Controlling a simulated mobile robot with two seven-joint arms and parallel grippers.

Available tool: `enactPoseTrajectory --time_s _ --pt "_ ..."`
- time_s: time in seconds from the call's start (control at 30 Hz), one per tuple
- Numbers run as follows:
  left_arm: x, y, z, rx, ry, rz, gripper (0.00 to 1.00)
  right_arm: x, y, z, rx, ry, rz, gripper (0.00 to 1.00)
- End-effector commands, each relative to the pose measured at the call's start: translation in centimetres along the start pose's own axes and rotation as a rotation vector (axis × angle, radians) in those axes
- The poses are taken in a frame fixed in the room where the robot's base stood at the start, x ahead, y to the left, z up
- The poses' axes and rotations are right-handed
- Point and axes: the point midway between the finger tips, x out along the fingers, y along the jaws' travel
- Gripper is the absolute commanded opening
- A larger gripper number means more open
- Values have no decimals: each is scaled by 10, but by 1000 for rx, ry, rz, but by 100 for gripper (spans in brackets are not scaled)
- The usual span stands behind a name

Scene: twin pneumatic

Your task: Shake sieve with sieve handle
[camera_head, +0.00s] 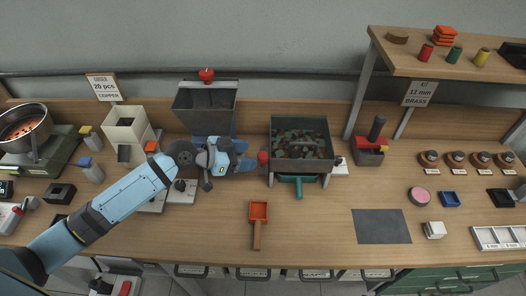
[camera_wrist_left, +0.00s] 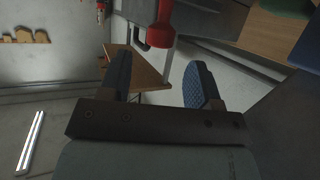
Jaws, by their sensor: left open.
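The sieve (camera_head: 302,165) is a dark grey box on legs with many small pieces in it, right of centre in the head view. Its red sieve handle (camera_head: 263,158) sticks out at the left side. My left gripper (camera_head: 243,157) is open just left of the handle, with its blue fingers pointing right toward it. In the left wrist view a red knob on a grey stem, seemingly the sieve handle (camera_wrist_left: 165,12), shows beyond and roughly between the open fingers (camera_wrist_left: 160,78). The fingers do not visibly touch it. My right gripper is not in view.
A teal piece (camera_head: 299,187) sits under the sieve. A grey hopper (camera_head: 205,110) with a red knob stands behind my left wrist. An orange scoop (camera_head: 258,212) lies in front, and a dark mat (camera_head: 381,226) lies to the right. Bench around the scoop is clear.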

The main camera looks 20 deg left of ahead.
Motion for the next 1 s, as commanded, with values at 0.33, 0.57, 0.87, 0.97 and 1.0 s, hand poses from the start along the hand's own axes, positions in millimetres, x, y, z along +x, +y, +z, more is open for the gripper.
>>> enactPoseTrajectory --time_s 0.33,0.57,0.87,0.97,1.0 --pt "52 0 -1 0 1 0 57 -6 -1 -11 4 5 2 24" --pt "58 0 0 1 -1 0 57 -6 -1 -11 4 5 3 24" --pt "58 0 0 1 -1 0 23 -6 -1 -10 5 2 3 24" --pt "58 0 0 1 -1 0 0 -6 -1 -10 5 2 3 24" --pt "58 0 0 1 -1 0 0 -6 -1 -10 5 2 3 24"
